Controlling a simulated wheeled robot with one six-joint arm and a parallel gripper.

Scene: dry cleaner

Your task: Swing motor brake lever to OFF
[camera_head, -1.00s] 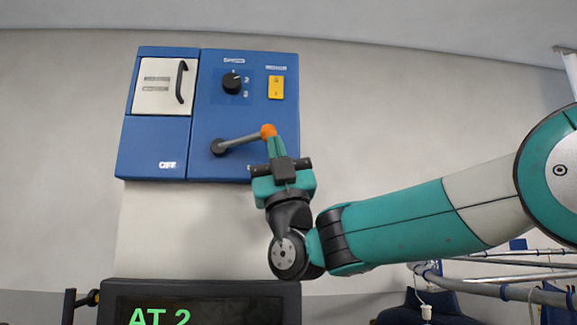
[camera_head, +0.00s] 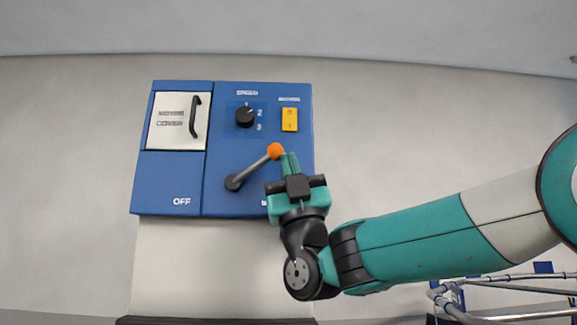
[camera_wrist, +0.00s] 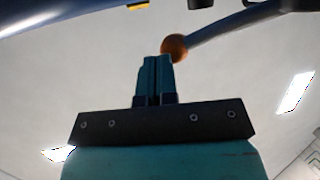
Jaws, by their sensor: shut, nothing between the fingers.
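The brake lever (camera_head: 252,170) is a grey rod on a dark pivot with an orange ball end (camera_head: 276,151). It sits low on the blue control panel (camera_head: 222,165) and slants up to the right. The "OFF" label (camera_head: 182,201) is left of the pivot. My gripper (camera_head: 290,160) is shut and empty, with its teal fingertips close at the right side of the ball. In the wrist view the ball (camera_wrist: 175,47) is beside the shut fingers (camera_wrist: 155,75); I cannot tell whether they touch. My gripper hides a label at the panel's lower right.
The panel also bears a black rotary knob (camera_head: 246,116), a yellow switch (camera_head: 290,119) and a pale door (camera_head: 178,121) with a black handle (camera_head: 195,116). Metal rails (camera_head: 500,283) stand at lower right. The wall right of the panel is bare.

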